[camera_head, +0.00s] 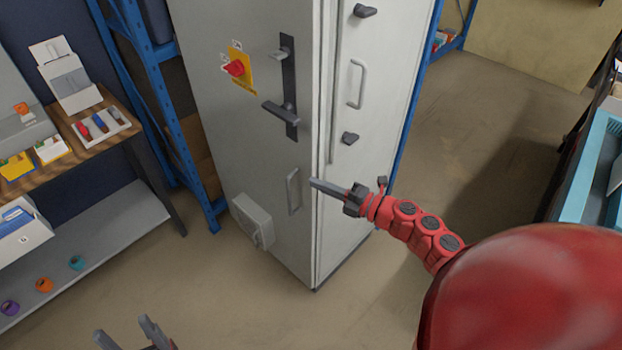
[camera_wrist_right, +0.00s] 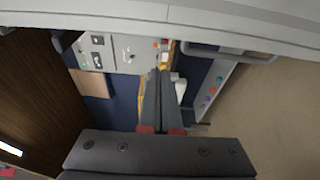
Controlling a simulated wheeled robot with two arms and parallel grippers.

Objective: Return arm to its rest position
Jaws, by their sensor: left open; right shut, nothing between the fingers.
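My right arm (camera_head: 425,235), red with dark joints, reaches in from the right. Its gripper (camera_head: 314,183) is shut and empty, in front of the grey cabinet (camera_head: 245,165) near a vertical handle (camera_head: 293,191). I cannot tell whether it touches the cabinet. The right wrist view also shows this gripper's dark fingers (camera_wrist_right: 160,75) together with nothing between them. My left gripper (camera_head: 127,328) shows only its fingertips at the bottom left of the head view; they are apart and empty, above the floor. The rest of the left arm is out of view.
The cabinet has a red rotary switch (camera_head: 233,68), a black lever handle (camera_head: 281,112) and a small grey box (camera_head: 253,220). A wooden-topped bench (camera_head: 92,150) stands left, a blue-edged table (camera_head: 575,185) right. Floor (camera_head: 215,300) in front is clear.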

